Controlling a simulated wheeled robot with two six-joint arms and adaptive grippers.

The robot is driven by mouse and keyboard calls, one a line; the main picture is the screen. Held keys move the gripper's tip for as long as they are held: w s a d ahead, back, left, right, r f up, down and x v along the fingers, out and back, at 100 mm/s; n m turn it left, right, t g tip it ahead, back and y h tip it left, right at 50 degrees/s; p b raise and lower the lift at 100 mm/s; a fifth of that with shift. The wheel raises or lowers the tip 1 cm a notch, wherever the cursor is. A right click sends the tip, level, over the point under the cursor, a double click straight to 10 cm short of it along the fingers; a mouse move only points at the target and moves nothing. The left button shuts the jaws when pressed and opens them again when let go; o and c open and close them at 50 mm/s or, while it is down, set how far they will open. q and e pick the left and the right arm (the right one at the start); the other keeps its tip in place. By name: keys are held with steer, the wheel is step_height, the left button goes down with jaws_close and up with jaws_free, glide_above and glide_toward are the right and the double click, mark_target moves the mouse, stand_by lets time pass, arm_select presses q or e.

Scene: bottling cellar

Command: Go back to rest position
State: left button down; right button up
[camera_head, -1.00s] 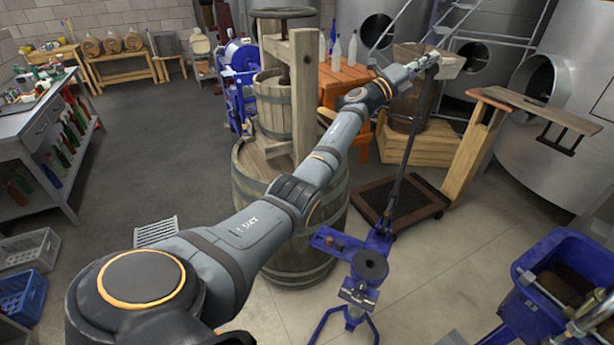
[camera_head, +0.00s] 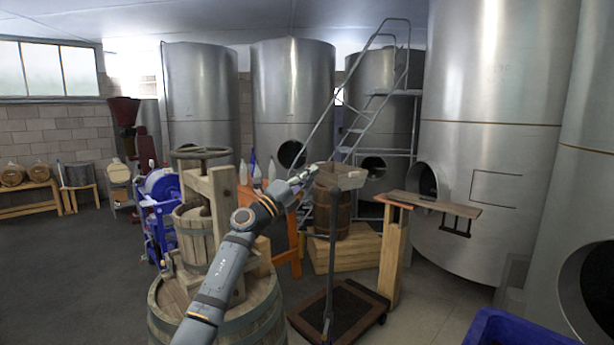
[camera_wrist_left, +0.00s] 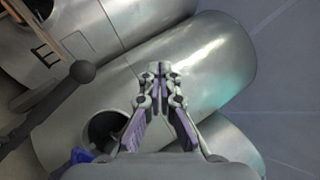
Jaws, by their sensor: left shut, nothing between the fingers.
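My left arm reaches up from the bottom of the head view, past the wooden basket press (camera_head: 205,225). My left gripper (camera_head: 308,172) is at its far end, in front of the wooden box (camera_head: 342,178) on top of the scale's post. In the left wrist view the gripper (camera_wrist_left: 158,70) is shut with its fingertips together and nothing between them. Steel tanks fill the background there. My right gripper is not in view.
A platform scale (camera_head: 338,312) stands on the floor beyond the barrel under the press. A small barrel (camera_head: 331,210) sits on a wooden stand behind it. A wooden post with a plank (camera_head: 440,203) is to the right. A blue bin (camera_head: 515,330) is at lower right. Floor at left is clear.

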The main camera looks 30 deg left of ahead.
arm_select(q)
steer(key=s+f+n+g+y, duration=0.2)
steer(key=s+f+n+y, duration=0.35)
steer(key=f+n, duration=0.4)
steer(key=s+f+n+g+y, duration=0.3)
steer(key=s+f+n+y, duration=0.3)
steer(key=f, duration=0.7)
steer(key=s+f+n+g+y, duration=0.2)
steer(key=s+f+n+y, duration=0.25)
steer(key=f+n, duration=0.6)
steer(key=s+d+f+g+h, duration=0.25)
steer(key=s+f, duration=0.35)
steer(key=s, duration=0.3)
steer(key=s+d+f+g+h, duration=0.1)
steer(key=s+d+f+g, duration=0.35)
steer(key=s, duration=0.45)
steer(key=s+d+f+g+h, duration=0.25)
steer(key=s+f, duration=0.35)
steer(key=s, duration=0.3)
step_height(320, 180, down, 26)
steer(key=s+a+g+b, duration=0.1)
steer(key=s+a+g, duration=0.1)
steer(key=s+a+f+g, duration=0.1)
steer(key=s+f, duration=1.8)
steer(key=shift+n+y+b, duration=0.3)
steer(key=shift+b, duration=0.15)
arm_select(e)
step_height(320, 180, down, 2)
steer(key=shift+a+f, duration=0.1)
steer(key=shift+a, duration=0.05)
